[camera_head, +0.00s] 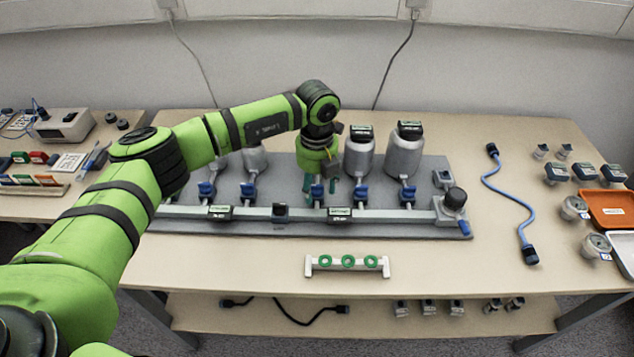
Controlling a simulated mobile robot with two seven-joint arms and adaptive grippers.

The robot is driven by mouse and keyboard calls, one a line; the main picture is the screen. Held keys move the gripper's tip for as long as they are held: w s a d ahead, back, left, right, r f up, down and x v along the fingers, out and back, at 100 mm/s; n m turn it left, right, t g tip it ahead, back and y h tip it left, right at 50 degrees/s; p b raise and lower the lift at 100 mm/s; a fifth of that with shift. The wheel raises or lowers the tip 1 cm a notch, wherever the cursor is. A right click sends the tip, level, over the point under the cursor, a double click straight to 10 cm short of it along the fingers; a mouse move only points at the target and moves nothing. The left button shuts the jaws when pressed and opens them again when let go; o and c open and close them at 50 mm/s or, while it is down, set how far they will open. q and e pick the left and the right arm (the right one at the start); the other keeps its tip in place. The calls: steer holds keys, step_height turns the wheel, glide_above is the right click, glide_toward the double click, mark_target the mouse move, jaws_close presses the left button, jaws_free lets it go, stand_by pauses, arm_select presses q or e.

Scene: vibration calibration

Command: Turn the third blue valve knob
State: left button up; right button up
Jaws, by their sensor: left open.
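A row of blue valve knobs stands along a pipe rail (260,213) on a grey base plate (300,230). From the left they are the first knob (206,190), the second knob (248,191), the third knob (316,193), the fourth knob (361,196) and the last knob (407,195). My left gripper (319,184) points down at the third knob, its open green fingers on either side of it. Whether they touch the knob cannot be told. My left wrist hides what stands behind this knob. My right gripper is out of view.
Grey canisters (405,155) stand behind the knobs. A white rack with green rings (348,264) stands in front of the plate. A blue cable (505,196), several gauges and an orange tray (609,209) lie on the right. The front table strip is mostly clear.

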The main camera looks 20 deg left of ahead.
arm_select(q)
steer(key=c, duration=1.1)
steer(key=shift+s+f+m+b, duration=0.1)
steer(key=shift+f+m+b, duration=0.15)
steer(key=shift+m+b, duration=0.6)
steer(key=m+b, duration=0.1)
steer(key=m, duration=0.3)
steer(key=shift+b, duration=0.3)
steer(key=m+b, duration=0.3)
steer(key=m, duration=0.3)
steer(key=shift+a+f, duration=0.1)
steer(key=shift+a, duration=0.05)
steer(key=m+b, duration=0.1)
steer(key=m, duration=0.2)
steer(key=shift+m, duration=0.25)
steer(key=shift+a+m+b, duration=0.1)
steer(key=shift+m+b, duration=0.3)
steer(key=shift+m, duration=1)
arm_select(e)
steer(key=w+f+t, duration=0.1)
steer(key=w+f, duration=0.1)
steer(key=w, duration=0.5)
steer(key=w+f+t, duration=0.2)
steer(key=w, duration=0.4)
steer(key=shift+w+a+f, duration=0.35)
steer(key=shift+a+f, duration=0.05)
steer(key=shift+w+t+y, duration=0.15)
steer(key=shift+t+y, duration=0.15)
